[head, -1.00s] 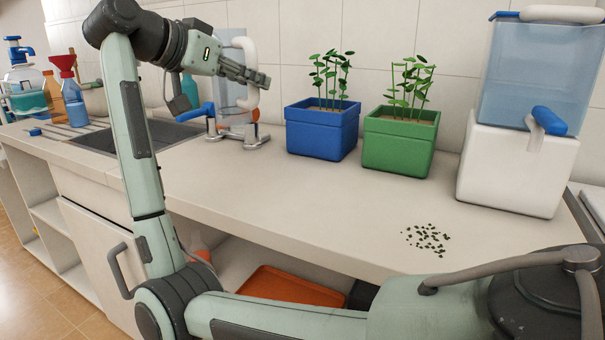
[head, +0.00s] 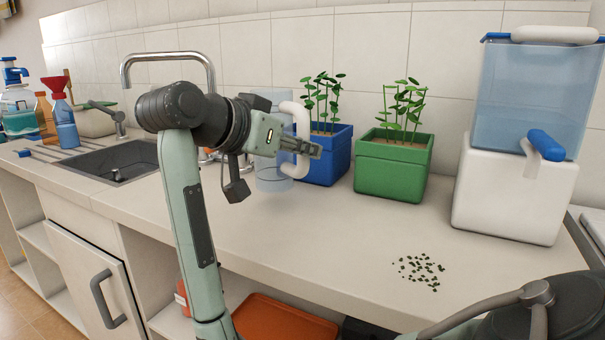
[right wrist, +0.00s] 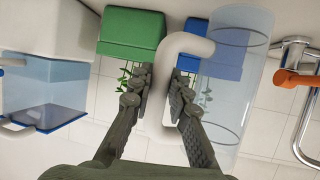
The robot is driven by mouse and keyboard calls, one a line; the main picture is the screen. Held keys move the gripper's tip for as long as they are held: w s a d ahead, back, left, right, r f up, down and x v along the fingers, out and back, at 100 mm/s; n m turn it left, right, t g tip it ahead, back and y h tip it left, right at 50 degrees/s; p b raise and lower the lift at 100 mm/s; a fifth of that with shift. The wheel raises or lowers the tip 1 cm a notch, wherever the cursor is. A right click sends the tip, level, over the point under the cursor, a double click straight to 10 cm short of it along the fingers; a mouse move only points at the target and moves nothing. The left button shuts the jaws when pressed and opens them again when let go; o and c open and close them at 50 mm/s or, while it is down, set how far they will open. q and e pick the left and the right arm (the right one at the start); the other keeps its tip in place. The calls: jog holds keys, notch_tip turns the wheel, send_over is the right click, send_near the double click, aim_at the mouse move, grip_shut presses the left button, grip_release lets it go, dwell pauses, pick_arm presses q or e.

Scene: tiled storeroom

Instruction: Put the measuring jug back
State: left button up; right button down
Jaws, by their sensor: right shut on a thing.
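The measuring jug (head: 272,178) is a clear cylinder with a thick white handle (head: 297,112). My right gripper (head: 308,149) is shut on the handle and holds the jug upright in front of the blue planter. In the right wrist view the fingers (right wrist: 160,90) close around the handle (right wrist: 178,44), and the clear jug body (right wrist: 238,75) is beside them on the right. In the head view my gripper and wrist hide part of the jug. I cannot tell whether its base touches the counter. My left gripper is not in view.
The blue planter (head: 330,165) and green planter (head: 390,168) stand behind the jug. A water dispenser (head: 510,190) stands at the right, with dark scattered bits (head: 418,272) before it. The sink (head: 115,162) and bottles are at the left.

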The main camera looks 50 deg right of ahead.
aim_at(301, 174)
jog(key=shift+s+f, duration=0.15)
jog(key=shift+f, duration=0.15)
notch_tip(301, 174, down, 3)
jog(key=shift+r, duration=0.2)
jog(key=shift+f+b, duration=0.3)
jog(key=shift+f, duration=0.1)
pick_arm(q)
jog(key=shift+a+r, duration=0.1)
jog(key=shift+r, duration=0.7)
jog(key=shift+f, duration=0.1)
pick_arm(e)
jog(key=shift+f, duration=0.1)
jog(key=shift+f, duration=0.15)
jog(key=c, duration=1.4)
grip_release()
jog(key=shift+c, duration=0.2)
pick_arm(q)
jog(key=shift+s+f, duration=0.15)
